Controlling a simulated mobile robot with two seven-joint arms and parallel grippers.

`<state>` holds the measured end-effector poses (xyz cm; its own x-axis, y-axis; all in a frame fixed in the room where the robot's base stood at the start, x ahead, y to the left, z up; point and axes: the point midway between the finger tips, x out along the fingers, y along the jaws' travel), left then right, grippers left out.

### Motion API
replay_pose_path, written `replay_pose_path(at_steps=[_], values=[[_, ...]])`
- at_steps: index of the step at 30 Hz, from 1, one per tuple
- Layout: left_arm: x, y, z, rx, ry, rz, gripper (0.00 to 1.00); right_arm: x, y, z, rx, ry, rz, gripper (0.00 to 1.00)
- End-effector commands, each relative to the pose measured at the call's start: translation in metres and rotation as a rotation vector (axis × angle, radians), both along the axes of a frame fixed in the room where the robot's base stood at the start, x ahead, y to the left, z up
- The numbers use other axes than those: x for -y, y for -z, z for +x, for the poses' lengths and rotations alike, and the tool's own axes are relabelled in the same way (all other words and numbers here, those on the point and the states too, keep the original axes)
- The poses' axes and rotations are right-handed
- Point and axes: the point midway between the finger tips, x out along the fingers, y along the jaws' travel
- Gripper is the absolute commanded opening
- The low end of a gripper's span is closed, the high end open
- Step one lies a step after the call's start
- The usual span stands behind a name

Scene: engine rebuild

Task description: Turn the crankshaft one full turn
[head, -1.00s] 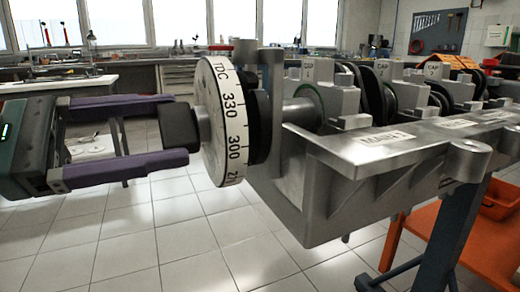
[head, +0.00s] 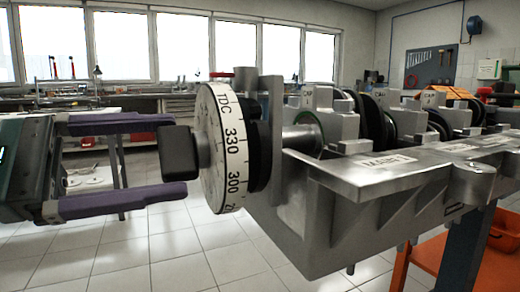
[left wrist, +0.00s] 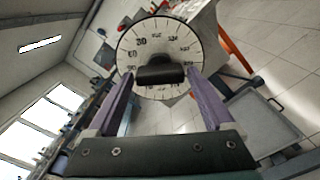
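The crankshaft's degree wheel (head: 222,150) is a white disc with black marks. TDC, 330 and 300 show on its rim in the head view. A black turning handle (head: 180,154) stands out from its hub on the left; it also shows in the left wrist view (left wrist: 160,75). The crankshaft (head: 300,137) runs right into the grey engine block (head: 350,200). My left gripper (head: 172,165) is open. My right gripper is not in view.
The block stands on a blue stand (head: 466,245) beside an orange cart (head: 490,262). Benches and windows line the far wall.

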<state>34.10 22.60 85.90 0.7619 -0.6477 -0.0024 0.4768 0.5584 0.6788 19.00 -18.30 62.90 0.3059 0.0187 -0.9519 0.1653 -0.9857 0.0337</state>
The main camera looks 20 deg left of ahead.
Motion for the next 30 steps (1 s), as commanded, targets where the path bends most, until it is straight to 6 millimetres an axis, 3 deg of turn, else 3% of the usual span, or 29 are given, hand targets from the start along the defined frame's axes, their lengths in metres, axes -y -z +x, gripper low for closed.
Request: replay_pose_path(at_steps=[3, 14, 24, 30], values=[[0.0, 0.0, 0.0, 0.0, 0.001, -0.001, 1.0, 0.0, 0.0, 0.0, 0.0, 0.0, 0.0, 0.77], [-0.006, 0.0, -0.007, -0.002, 0.0, -0.005, 1.0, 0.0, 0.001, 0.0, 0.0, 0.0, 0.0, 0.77], [-0.048, 0.0, -0.056, -0.003, -0.003, -0.003, 1.0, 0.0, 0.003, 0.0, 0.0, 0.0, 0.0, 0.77], [-0.062, 0.0, -0.073, -0.001, -0.001, -0.003, 1.0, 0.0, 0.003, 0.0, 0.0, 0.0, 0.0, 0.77]])
